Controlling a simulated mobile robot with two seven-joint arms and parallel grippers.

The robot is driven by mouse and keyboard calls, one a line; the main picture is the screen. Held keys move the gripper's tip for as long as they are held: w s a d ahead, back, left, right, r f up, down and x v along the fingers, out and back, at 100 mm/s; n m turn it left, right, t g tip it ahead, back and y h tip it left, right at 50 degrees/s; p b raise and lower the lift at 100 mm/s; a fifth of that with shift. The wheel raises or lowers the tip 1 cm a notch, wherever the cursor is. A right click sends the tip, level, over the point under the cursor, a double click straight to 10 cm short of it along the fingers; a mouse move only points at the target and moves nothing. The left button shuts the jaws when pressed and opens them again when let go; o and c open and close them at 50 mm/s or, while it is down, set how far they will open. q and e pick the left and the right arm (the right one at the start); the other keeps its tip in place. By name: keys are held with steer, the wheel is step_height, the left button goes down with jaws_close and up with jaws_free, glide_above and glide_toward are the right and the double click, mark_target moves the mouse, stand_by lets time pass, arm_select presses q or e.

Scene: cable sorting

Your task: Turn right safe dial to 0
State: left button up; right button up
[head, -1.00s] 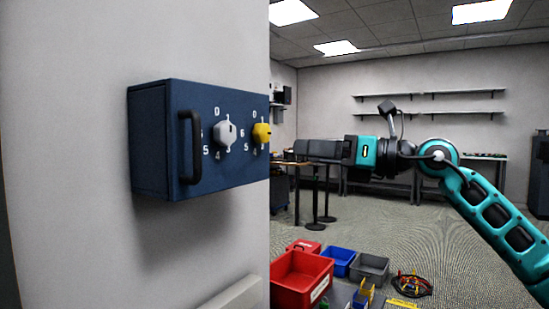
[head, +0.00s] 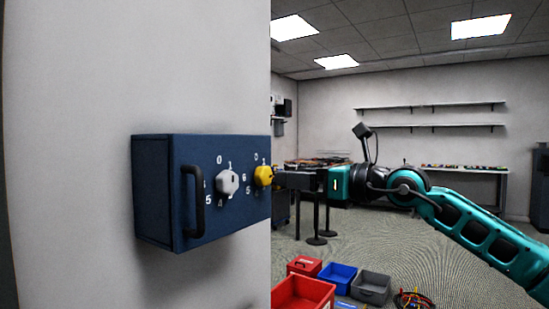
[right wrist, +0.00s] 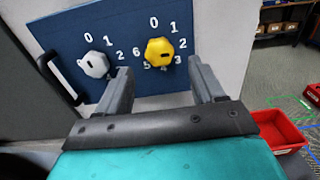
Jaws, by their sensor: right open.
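A dark blue safe box (head: 160,195) with a black handle (head: 193,200) is fixed to the wall at left in the head view. Its door carries a white left dial (head: 227,183) and a yellow right dial (head: 263,176), ringed by white numbers. The yellow dial (right wrist: 159,52) has a small dark slot; I cannot tell which number it marks. My right gripper (head: 277,180) is in front of the yellow dial. In the right wrist view its open, empty fingers (right wrist: 159,72) stand either side of the dial, apparently short of it. My left gripper is out of view.
Red (head: 303,293), blue (head: 337,278) and grey bins (head: 370,287) stand low right of the wall edge. A red bin (right wrist: 277,131) also shows at right in the right wrist view. Shelves (head: 430,108) line the far wall.

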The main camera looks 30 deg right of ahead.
mark_target(269, 174)
steer(key=p+x, duration=0.2)
steer(key=x, duration=0.2)
steer(key=shift+a+r, duration=0.1)
steer(key=shift+r, duration=0.05)
steer(key=shift+w+a+p, duration=0.25)
steer(key=shift+w+p, duration=0.1)
steer(key=shift+w, duration=0.25)
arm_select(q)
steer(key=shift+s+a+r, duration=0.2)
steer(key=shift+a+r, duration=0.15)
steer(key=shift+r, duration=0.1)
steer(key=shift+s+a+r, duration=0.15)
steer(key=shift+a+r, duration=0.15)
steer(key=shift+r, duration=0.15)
arm_select(e)
steer(key=shift+w+a, duration=0.1)
steer(key=shift+w, duration=0.1)
steer(key=shift+c, duration=0.3)
steer(key=c, duration=1)
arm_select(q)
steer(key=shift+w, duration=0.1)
